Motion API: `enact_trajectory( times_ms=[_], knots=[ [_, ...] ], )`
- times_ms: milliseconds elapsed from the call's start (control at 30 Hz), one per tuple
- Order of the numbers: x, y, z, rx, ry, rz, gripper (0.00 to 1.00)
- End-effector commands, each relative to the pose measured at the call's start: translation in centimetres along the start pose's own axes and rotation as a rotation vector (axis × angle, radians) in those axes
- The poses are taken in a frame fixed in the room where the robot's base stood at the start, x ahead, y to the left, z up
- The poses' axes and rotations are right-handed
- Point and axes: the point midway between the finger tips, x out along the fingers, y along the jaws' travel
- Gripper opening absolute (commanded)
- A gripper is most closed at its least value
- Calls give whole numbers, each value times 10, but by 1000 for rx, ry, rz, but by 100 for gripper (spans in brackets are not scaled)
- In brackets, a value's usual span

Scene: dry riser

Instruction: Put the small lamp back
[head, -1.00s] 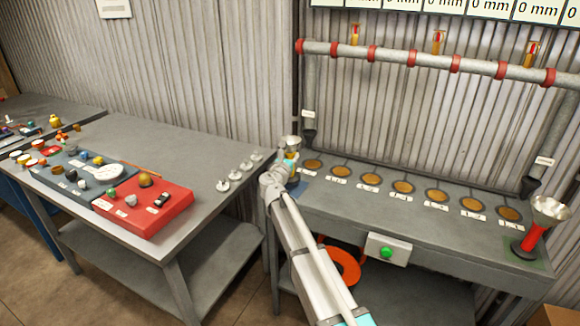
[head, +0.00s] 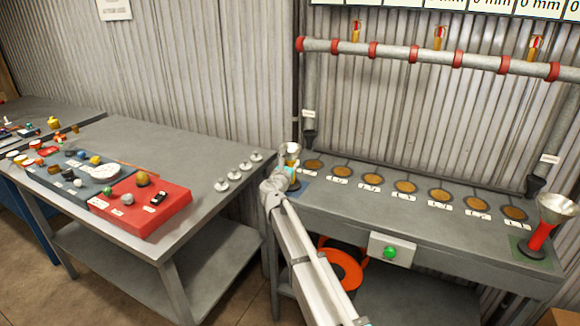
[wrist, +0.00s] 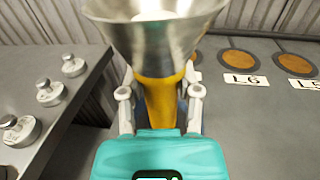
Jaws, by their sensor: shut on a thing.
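My gripper (head: 289,169) is at the left end of the grey bench. It is shut on the yellow stem of a flared steel cone (head: 292,149). In the wrist view the steel cone (wrist: 155,45) is upright between the two fingers (wrist: 160,98). A pale rounded thing shows inside its mouth. The foot of the yellow stem is hidden behind my gripper, so I cannot tell whether it touches the bench. A blue patch (head: 304,184) shows beside it. I cannot tell for sure which thing is the small lamp.
A similar red-stemmed cone (head: 540,235) stands on a green patch at the bench's right end. Several brown discs with labels line the bench, below a pipe (head: 430,55). The left table (head: 215,165) holds a red tray (head: 150,215), small objects and several metal knobs.

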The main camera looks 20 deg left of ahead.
Motion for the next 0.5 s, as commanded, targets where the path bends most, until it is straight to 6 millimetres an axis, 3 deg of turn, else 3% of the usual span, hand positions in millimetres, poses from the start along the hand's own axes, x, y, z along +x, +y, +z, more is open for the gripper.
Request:
enact_trajectory(
  times_ms=[300,333,500],
  knots=[
    [0,0,-3,-1,-1,0,0],
    [0,0,-2,0,0,0,49],
    [0,0,-2,0,0,0,78]
  ],
)
